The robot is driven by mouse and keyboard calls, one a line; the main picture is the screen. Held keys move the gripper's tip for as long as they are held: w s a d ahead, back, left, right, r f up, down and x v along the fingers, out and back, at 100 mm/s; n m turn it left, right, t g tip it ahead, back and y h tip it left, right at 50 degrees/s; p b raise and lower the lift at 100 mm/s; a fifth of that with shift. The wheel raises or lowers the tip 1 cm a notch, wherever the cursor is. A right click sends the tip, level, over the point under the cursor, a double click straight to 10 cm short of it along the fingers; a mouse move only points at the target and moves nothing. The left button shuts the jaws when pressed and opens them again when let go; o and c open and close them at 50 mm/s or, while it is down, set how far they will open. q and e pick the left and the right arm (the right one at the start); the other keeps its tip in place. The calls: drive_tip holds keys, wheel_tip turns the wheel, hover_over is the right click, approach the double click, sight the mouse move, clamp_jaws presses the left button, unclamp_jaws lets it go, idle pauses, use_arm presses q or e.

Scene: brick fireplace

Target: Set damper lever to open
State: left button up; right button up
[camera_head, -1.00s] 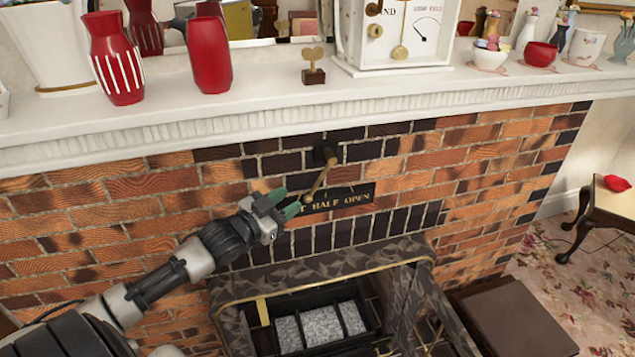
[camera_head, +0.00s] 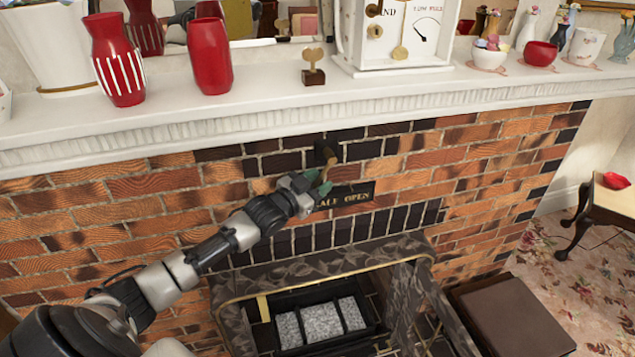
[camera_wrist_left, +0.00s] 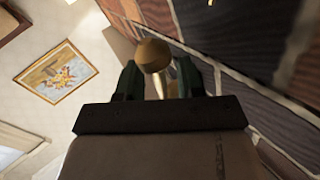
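The brass damper lever (camera_head: 331,164) hangs from a dark pivot (camera_head: 325,148) on the brick wall under the mantel. Its lower part is hidden behind my left gripper (camera_head: 318,182). A dark label plate (camera_head: 350,196) below it reads "HALF" and "OPEN"; its left end is covered by my gripper. In the left wrist view, the lever's round brass knob (camera_wrist_left: 153,55) shows between the two green fingers of my left gripper (camera_wrist_left: 158,82). The fingers are apart, one on each side of the lever; contact is not clear. My right gripper is not in view.
The white mantel (camera_head: 270,104) juts out above the lever, bearing red vases (camera_head: 209,56), a small brass-topped block (camera_head: 313,68) and a white clock-like case (camera_head: 395,35). A patterned fireplace surround (camera_head: 300,270) stands below. The wall right of the plate is clear.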

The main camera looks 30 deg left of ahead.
use_arm(q)
clamp_jaws()
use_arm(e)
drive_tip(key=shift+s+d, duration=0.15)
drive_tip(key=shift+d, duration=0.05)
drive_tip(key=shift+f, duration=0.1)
use_arm(q)
drive_tip(key=shift+w+d+f+n+t+b, duration=0.15)
drive_tip(key=shift+f+n+t+b, duration=0.2)
drive_tip(key=shift+b, duration=0.6)
use_arm(e)
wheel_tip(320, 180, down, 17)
drive_tip(key=b, duration=1.5)
use_arm(q)
drive_tip(key=w+d+n+t+y+b, duration=0.2)
drive_tip(key=w+d+n+t+y, duration=0.2)
drive_tip(key=n+t+y, duration=0.3)
drive_tip(key=n+t, duration=0.2)
drive_tip(key=n, duration=0.2)
drive_tip(key=shift+w+r+y, duration=0.3)
drive_tip(key=shift+w, duration=0.1)
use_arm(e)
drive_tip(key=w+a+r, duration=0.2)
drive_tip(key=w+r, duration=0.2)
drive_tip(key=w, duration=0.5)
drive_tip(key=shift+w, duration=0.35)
